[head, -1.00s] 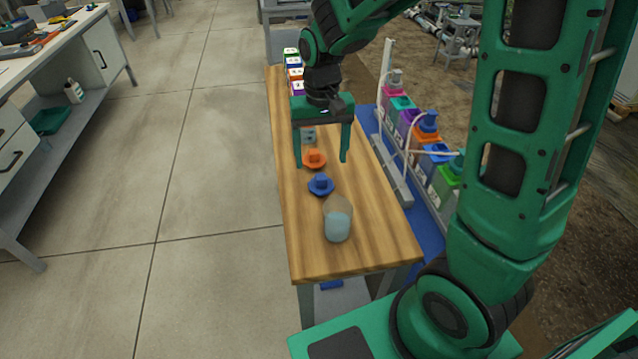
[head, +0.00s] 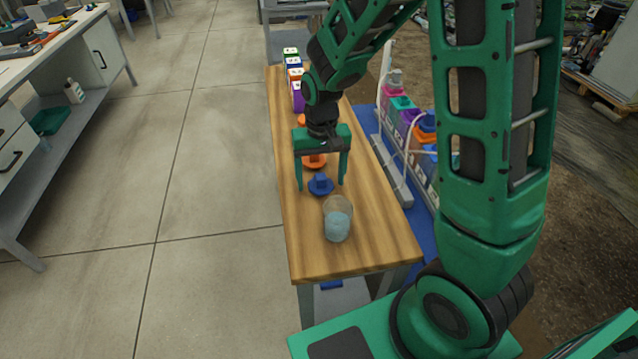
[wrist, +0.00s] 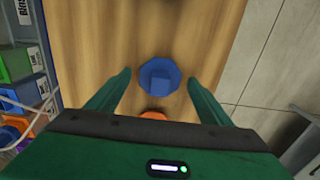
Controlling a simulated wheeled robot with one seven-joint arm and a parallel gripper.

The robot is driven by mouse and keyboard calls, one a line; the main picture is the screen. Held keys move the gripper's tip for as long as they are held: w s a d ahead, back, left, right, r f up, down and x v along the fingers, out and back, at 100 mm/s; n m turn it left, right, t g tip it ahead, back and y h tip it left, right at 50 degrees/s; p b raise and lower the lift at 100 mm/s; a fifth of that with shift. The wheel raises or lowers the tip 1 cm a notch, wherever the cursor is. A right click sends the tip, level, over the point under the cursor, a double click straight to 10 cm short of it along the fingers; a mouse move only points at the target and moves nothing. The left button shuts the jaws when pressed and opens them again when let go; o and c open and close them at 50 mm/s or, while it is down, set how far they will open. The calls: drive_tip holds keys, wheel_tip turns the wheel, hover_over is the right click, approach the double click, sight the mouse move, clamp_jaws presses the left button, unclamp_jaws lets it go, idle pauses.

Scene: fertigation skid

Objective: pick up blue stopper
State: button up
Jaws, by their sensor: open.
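The blue stopper (head: 320,185) sits on the wooden bench, between the orange stopper and a clear beaker. In the wrist view the blue stopper (wrist: 159,80) lies ahead of and between the spread fingertips (wrist: 158,84). The fingers do not touch it there. How high they are above the bench is hard to tell.
An orange stopper (head: 315,161) is just behind the blue one, partly hidden by my gripper. The beaker (head: 338,220) with pale liquid stands just in front. The bench's front (head: 370,250) is clear.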

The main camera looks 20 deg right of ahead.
drive_tip(key=c, duration=1.1)
drive_tip(key=shift+r, duration=0.15)
